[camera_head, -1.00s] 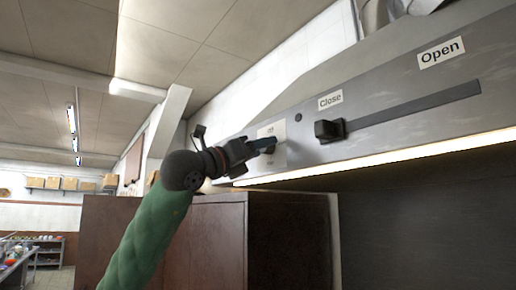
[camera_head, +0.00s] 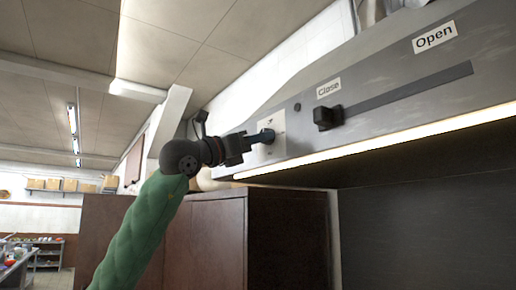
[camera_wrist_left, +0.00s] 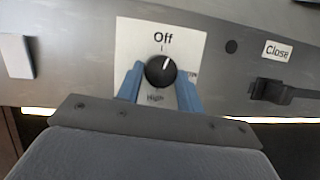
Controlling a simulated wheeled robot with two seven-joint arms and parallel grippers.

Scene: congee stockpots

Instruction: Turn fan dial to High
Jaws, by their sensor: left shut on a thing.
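The fan dial (camera_wrist_left: 160,71) is a round black knob on a white label plate (camera_wrist_left: 187,36). The plate reads "Off" above the dial and "High" below it; smaller print at the right is partly hidden. The dial's white mark points up and slightly right, close to "Off". My left gripper (camera_wrist_left: 159,88) has its blue fingers on either side of the dial and is shut on it. In the head view, my left gripper (camera_head: 267,137) reaches the plate (camera_head: 273,122) from the left, and its fingers hide the dial. My right gripper is not in view.
On the same grey hood panel (camera_head: 375,87), a black slider knob (camera_head: 326,117) sits at the "Close" end of a slot running toward the "Open" label (camera_head: 435,37). A lit strip (camera_head: 400,137) runs along the hood's lower edge. A brown cabinet (camera_head: 285,240) stands below.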

